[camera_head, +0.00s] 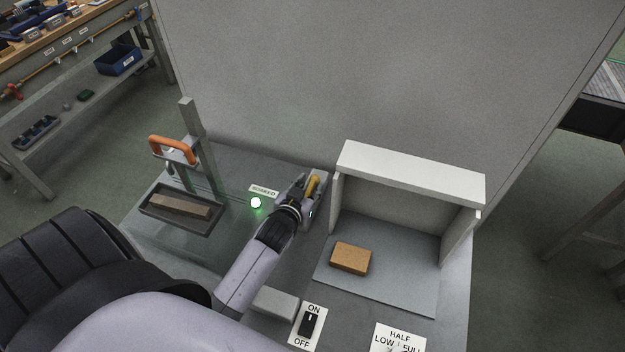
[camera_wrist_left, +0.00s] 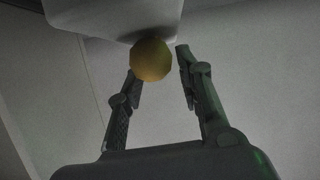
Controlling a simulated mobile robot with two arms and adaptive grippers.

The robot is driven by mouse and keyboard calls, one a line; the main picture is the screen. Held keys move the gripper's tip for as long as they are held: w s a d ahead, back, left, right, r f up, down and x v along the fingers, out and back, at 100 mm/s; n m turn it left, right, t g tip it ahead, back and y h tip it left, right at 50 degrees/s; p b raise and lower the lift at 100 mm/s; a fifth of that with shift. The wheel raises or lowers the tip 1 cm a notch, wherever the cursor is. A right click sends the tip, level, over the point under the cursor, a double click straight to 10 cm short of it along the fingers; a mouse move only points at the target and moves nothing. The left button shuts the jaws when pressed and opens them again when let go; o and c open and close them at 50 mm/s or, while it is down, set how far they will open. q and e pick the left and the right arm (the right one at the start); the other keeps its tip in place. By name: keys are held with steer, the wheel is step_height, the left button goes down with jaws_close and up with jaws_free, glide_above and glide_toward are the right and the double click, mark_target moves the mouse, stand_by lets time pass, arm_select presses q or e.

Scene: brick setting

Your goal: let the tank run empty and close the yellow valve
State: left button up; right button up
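The yellow valve handle (camera_head: 314,186) stands on a grey block on the bench, at my left gripper (camera_head: 297,190). In the left wrist view its rounded yellow end (camera_wrist_left: 151,59) shows beyond and close to the left fingertip. The two fingers of the left gripper (camera_wrist_left: 160,68) are apart with nothing clamped between them; whether one touches the handle I cannot tell. A shallow dark trough (camera_head: 178,223), perhaps the tank, holds a brownish brick (camera_head: 180,206) at the left; its water level cannot be made out. My right gripper is not in view.
A green lamp (camera_head: 256,202) glows beside a label (camera_head: 264,190) reading SOAKED. An orange handle (camera_head: 173,150) is on a post over the trough. Right are a white-topped open shelter (camera_head: 410,172), an orange-brown brick (camera_head: 351,258) and an ON/OFF switch (camera_head: 310,321).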

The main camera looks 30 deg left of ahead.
mark_target(312, 182)
arm_select(q)
steer(key=shift+x, duration=1.2)
steer(key=shift+w+f, duration=0.1)
steer(key=shift+w, duration=0.2)
steer(key=shift+w+a, duration=0.1)
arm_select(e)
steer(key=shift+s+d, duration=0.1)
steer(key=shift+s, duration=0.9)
arm_select(q)
steer(key=shift+f, duration=0.1)
steer(key=shift+c, duration=0.5)
jaws_close()
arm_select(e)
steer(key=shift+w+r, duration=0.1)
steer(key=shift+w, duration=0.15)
